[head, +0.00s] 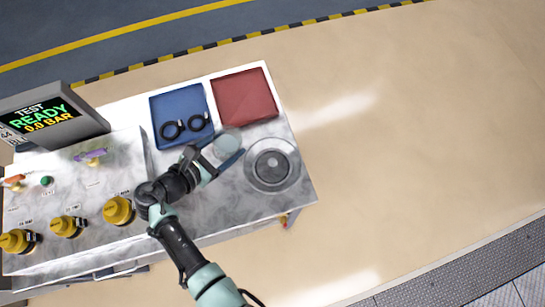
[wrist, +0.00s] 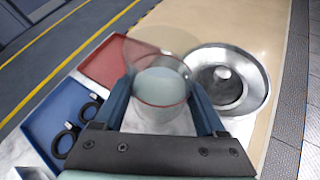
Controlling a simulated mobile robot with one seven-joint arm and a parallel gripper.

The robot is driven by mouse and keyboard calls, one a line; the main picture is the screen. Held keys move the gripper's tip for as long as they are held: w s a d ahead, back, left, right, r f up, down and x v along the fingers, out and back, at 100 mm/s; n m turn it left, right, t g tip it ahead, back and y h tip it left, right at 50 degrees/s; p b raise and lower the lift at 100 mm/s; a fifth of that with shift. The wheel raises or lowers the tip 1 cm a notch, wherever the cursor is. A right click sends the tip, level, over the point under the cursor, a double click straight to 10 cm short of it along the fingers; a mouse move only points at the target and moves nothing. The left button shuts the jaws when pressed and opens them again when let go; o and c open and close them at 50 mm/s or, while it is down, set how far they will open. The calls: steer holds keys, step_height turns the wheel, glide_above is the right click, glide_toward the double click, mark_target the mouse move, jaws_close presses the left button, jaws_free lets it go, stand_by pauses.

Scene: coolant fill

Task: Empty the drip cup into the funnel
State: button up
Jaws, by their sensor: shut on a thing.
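The drip cup (wrist: 160,85) is clear with a reddish rim, and pale liquid shows inside it in the wrist view. My gripper (wrist: 168,98) is shut on the cup, one finger on each side. In the head view the cup (head: 227,144) is between the blue fingers of my gripper (head: 228,153). The funnel (head: 273,164) is a round metal bowl with a dark centre, just right of the cup. It also shows in the wrist view (wrist: 240,62), right of the cup. I cannot tell how high the cup is held.
A blue tray (head: 172,101) with two black rings and an empty red tray (head: 246,92) lie at the back of the bench. A display (head: 45,112) reads "TEST READY 0.0 BAR" at the left. Several yellow caps (head: 118,209) stand at the front left.

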mark_target(238, 149)
steer(key=shift+s+d+r+m+y+p, duration=0.1)
steer(key=shift+d+r+m+y+p, duration=0.3)
steer(key=shift+y+p, duration=0.15)
stand_by(0.4)
steer(key=shift+s+d+f+m+y, duration=0.1)
steer(key=shift+d+f+m+y, duration=0.35)
steer(key=shift+d+m+y, duration=0.1)
stand_by(0.6)
steer(key=shift+s+d+r+m+y, duration=0.1)
steer(key=shift+d+r+m+y, duration=0.3)
steer(key=shift+d+y, duration=0.25)
stand_by(0.5)
steer(key=shift+f+m+y+b, duration=0.3)
steer(key=shift+m+y+b, duration=0.05)
steer(key=shift+y, duration=0.2)
stand_by(0.5)
steer(key=shift+r+m+y, duration=0.5)
steer(key=shift+y, duration=0.1)
stand_by(0.5)
steer(key=shift+f+m+t+y+b, duration=0.3)
steer(key=shift+m+t+y+b, duration=0.1)
steer(key=shift+y+b, duration=0.15)
stand_by(0.6)
steer(key=shift+d+r+m+y, duration=0.1)
steer(key=shift+r+m+y, duration=0.35)
steer(key=shift+y, duration=0.1)
stand_by(0.9)
